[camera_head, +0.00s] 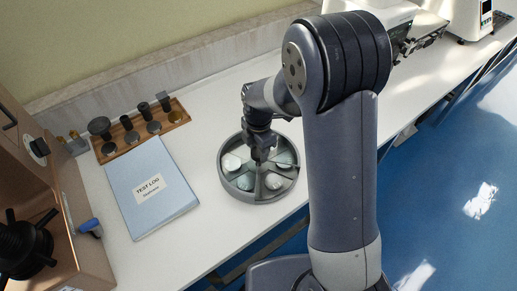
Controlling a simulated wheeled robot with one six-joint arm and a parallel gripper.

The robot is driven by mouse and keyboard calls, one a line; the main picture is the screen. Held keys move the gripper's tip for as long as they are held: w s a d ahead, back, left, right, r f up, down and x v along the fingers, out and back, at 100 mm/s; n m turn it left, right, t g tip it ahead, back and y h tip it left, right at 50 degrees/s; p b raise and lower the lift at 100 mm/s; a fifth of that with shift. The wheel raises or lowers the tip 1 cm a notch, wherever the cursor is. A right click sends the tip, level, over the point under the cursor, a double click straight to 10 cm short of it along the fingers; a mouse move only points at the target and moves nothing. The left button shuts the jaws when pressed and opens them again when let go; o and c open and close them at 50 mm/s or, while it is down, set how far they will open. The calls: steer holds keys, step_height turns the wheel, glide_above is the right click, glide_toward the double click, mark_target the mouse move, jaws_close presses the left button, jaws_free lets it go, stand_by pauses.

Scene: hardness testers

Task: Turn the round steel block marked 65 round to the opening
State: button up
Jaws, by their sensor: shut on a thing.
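A round grey carousel tray (223,184) with dividers stands on the white bench. Several round steel blocks lie in its compartments, among them one at the left (232,162), one at the front (245,183) and one at the front right (273,181). Their markings are too small to read, so I cannot tell which is 65. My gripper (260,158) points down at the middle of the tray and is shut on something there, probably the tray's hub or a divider. My wrist hides that spot and the back of the tray. I cannot make out an opening in the rim.
A blue test log (152,205) lies left of the tray. Behind it is a wooden rack (165,127) with dark fittings. A brown machine (40,180) with a black handwheel (24,243) stands at far left. The bench's front edge is close to the tray.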

mark_target(259, 152)
steer(key=o, duration=1.4)
steer(key=shift+r, duration=0.1)
step_height(259, 152, up, 11)
steer(key=shift+f+b, duration=0.15)
steer(key=shift+b, duration=0.15)
